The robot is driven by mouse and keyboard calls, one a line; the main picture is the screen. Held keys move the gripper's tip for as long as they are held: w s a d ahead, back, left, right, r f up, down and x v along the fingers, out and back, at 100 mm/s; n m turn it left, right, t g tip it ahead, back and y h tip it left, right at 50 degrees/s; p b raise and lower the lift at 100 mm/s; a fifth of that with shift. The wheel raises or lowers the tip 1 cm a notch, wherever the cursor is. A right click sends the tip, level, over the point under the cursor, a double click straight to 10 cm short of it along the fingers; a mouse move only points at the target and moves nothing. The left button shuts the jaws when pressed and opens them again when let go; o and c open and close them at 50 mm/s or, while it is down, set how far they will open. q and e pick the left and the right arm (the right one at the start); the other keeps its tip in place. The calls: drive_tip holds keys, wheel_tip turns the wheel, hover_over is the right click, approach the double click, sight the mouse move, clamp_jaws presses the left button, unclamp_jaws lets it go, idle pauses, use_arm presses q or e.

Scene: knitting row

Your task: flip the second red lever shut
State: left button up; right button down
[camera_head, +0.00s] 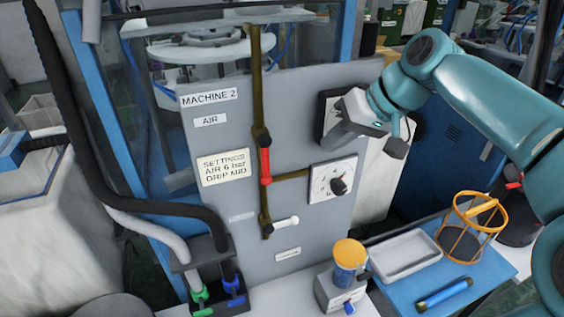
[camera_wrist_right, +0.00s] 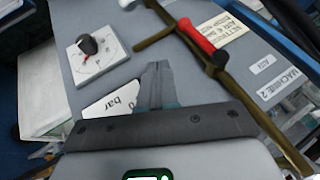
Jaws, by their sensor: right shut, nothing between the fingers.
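In the head view, one red lever (camera_head: 265,160) sits on the brown vertical pipe of the grey MACHINE 2 panel and lies along the pipe. It also shows in the wrist view (camera_wrist_right: 197,37), along the pipe at upper right. I cannot make out a second red lever on this pipe. A white lever (camera_head: 286,222) points sideways lower down. My right gripper (camera_head: 332,142) is shut and empty, to the right of the red lever and apart from it. In the wrist view its closed fingertips (camera_wrist_right: 157,68) are over the panel. My left gripper is not in view.
A white dial with a black knob (camera_head: 333,182) is right of the pipe. Below are hose valves with blue and green levers (camera_head: 233,287), an orange-capped unit (camera_head: 349,252), a white tray (camera_head: 404,254) and an orange wire basket (camera_head: 471,227).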

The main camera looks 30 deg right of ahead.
sight(265, 162)
use_arm(q)
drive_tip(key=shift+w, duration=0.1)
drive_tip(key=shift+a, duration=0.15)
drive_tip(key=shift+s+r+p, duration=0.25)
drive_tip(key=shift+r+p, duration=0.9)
drive_tip(key=shift+p, duration=0.05)
use_arm(e)
drive_tip(key=w+a+f, duration=0.6)
drive_tip(key=w+f, duration=0.1)
drive_tip(key=f, duration=0.1)
drive_tip(key=shift+a, duration=0.3)
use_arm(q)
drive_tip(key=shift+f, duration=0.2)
use_arm(e)
drive_tip(key=shift+w+f, duration=0.1)
drive_tip(key=shift+w, duration=0.05)
